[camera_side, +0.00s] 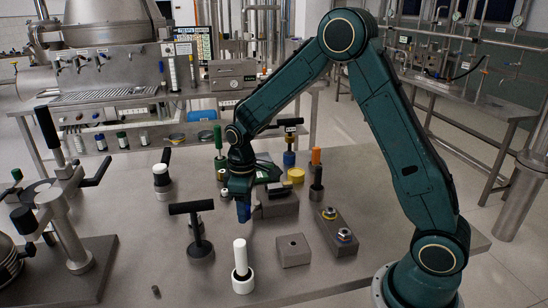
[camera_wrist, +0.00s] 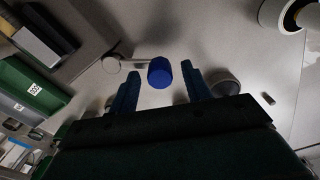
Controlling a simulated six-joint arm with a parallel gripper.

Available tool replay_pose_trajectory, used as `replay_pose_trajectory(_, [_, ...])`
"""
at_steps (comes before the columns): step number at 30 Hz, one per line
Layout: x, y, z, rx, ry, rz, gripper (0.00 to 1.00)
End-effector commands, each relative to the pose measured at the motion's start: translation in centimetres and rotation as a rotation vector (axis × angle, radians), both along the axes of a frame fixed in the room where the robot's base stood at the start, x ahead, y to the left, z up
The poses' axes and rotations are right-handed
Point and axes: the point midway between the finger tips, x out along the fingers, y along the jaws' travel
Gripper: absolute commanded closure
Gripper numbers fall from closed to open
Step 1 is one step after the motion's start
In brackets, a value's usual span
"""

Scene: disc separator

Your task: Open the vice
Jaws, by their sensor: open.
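The vice shows in the side view as a grey block (camera_side: 279,206) with a green part, partly hidden behind my gripper. In the wrist view its green body (camera_wrist: 28,92) with a square code label is at the left. A blue knob (camera_wrist: 159,72) sits at the end of a light crank arm (camera_wrist: 132,61). The knob also shows in the side view (camera_side: 243,212), just under the fingers. My gripper (camera_wrist: 160,74) is open, with one finger on each side of the knob; contact cannot be told. It points down in the side view (camera_side: 240,195). The vice's jaw gap is unclear.
A black T-handled tool (camera_side: 197,232) stands left of my gripper. A white cylinder on a base (camera_side: 241,268) and a small grey block (camera_side: 293,250) are in front. Several coloured handles stand behind.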

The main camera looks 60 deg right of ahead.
Motion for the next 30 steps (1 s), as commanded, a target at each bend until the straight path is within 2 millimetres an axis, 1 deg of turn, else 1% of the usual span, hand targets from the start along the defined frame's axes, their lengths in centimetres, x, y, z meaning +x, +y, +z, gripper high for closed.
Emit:
replay_pose_trajectory(4, [-0.02, 0.00, -0.74, 0.000, 0.001, 0.000, 0.52])
replay_pose_trajectory(13, [-0.01, 0.00, -0.87, 0.000, 0.000, 0.000, 0.52])
replay_pose_trajectory(14, [-0.01, 0.00, -0.87, 0.000, 0.000, 0.000, 0.56])
replay_pose_trajectory(18, [-0.01, 0.00, -0.85, 0.000, 0.000, 0.000, 0.83])
replay_pose_trajectory(21, [-0.01, 0.00, -0.84, 0.000, 0.000, 0.000, 1.00])
replay_pose_trajectory(30, [0.07, 0.02, -0.82, 0.000, 0.000, -0.011, 1.00])
